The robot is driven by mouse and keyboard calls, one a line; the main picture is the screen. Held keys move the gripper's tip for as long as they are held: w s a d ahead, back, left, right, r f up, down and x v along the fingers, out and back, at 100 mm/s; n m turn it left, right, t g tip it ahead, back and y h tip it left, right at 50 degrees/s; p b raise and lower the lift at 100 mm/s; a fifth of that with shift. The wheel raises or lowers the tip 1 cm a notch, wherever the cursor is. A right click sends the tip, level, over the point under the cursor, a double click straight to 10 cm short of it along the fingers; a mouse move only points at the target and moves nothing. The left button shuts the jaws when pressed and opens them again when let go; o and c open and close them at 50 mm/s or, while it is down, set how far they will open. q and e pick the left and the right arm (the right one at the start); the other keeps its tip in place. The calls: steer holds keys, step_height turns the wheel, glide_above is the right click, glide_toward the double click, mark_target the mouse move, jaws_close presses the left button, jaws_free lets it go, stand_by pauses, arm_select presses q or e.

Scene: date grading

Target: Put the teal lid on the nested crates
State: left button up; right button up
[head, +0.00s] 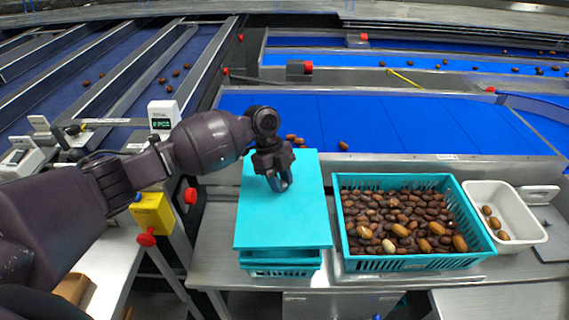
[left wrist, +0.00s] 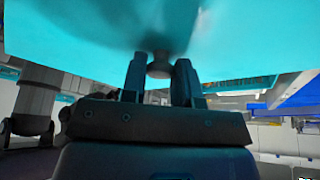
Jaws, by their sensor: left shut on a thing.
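The flat teal lid (head: 282,222) is over the nested teal crates (head: 280,268) on the steel bench. The lid covers most of the crates, and only their front shows below its near edge. I cannot tell whether the lid touches the crates or hovers just above. My left gripper (head: 279,183) points down at the lid's middle, shut on its knob. In the left wrist view, the two fingers (left wrist: 160,70) are on either side of the round knob (left wrist: 159,66), against the lid's teal face (left wrist: 80,35). My right gripper is not in view.
A teal crate (head: 410,263) full of brown dates stands just right of the nested crates. A white tray (head: 535,226) with a few dates is farther right. Behind runs a blue conveyor (head: 400,118). A yellow box with red buttons (head: 153,214) is at left.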

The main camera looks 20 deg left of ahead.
arm_select(q)
steer(key=shift+s+f+b, duration=0.1)
steer(key=shift+f+b, duration=0.45)
steer(key=shift+b, duration=0.1)
steer(key=shift+f+b, duration=1.95)
steer(key=shift+f, duration=0.7)
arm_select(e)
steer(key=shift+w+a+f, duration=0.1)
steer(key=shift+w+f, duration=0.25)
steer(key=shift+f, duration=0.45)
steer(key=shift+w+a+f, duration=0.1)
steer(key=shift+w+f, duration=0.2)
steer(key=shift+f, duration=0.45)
arm_select(q)
steer(key=shift+f, duration=0.4)
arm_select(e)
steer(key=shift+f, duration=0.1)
arm_select(q)
steer(key=o, duration=1.4)
steer(key=shift+r, duration=0.15)
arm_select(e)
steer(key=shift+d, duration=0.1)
arm_select(q)
steer(key=shift+r+p, duration=1.95)
steer(key=shift+r, duration=0.35)
steer(key=shift+r+p, duration=0.7)
steer(key=shift+r, duration=0.4)
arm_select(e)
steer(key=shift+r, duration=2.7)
